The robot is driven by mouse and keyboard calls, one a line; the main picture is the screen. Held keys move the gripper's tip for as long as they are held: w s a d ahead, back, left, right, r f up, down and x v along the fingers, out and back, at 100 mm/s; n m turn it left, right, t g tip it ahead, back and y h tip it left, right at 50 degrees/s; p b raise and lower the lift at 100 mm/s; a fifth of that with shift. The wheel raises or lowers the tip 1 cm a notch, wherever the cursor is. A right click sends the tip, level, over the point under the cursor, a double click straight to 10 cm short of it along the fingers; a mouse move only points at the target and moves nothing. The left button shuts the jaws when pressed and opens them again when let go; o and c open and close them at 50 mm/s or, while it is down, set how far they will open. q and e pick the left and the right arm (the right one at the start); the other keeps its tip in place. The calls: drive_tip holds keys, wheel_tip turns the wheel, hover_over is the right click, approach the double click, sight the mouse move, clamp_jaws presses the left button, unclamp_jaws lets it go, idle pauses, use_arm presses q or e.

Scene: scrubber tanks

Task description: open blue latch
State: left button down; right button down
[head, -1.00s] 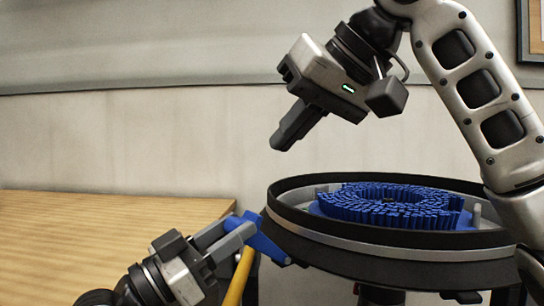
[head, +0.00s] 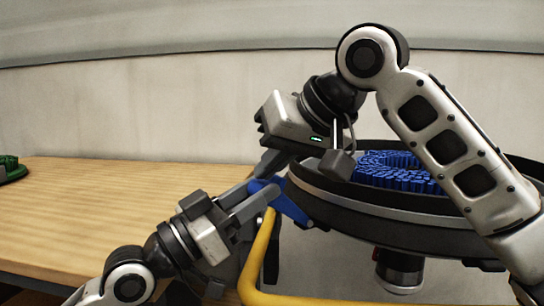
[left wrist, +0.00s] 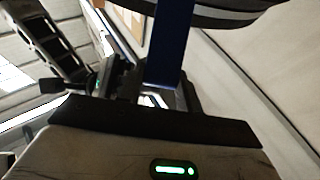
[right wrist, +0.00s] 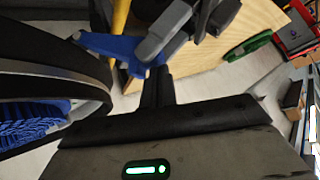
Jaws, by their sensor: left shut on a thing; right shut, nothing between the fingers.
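The blue latch (head: 287,205) sits at the left side of the round black and grey housing (head: 385,208) that carries blue bristles. My left gripper (head: 246,200) is shut on the latch. The latch also crosses the left wrist view (left wrist: 167,50) as a dark blue bar. My right gripper (head: 268,165) is shut and empty, pointing down just above the latch. In the right wrist view its fingers (right wrist: 157,85) are close to the blue latch (right wrist: 112,45); I cannot tell whether they touch it.
A yellow tube (head: 258,255) runs down beside and below the latch. A wooden table (head: 90,215) fills the left, mostly bare, with a green brush (head: 10,170) at its far left edge. The blue bristles (head: 390,172) lie inside the housing, behind my right arm.

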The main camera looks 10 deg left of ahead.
use_arm(q)
drive_tip(key=shift+w+d+f, duration=0.15)
drive_tip(key=shift+f, duration=0.45)
use_arm(e)
drive_tip(key=shift+s+a+f, duration=0.2)
drive_tip(key=shift+f, duration=0.2)
drive_tip(key=shift+s+a+f, duration=0.15)
drive_tip(key=shift+s+f, duration=0.05)
drive_tip(key=shift+f, duration=0.2)
use_arm(q)
drive_tip(key=c, duration=1)
unclamp_jaws()
drive_tip(key=shift+d, duration=0.1)
use_arm(e)
drive_tip(key=shift+w+d+f, duration=0.1)
drive_tip(key=shift+w, duration=0.05)
use_arm(q)
drive_tip(key=shift+o, duration=0.2)
drive_tip(key=shift+r, duration=0.15)
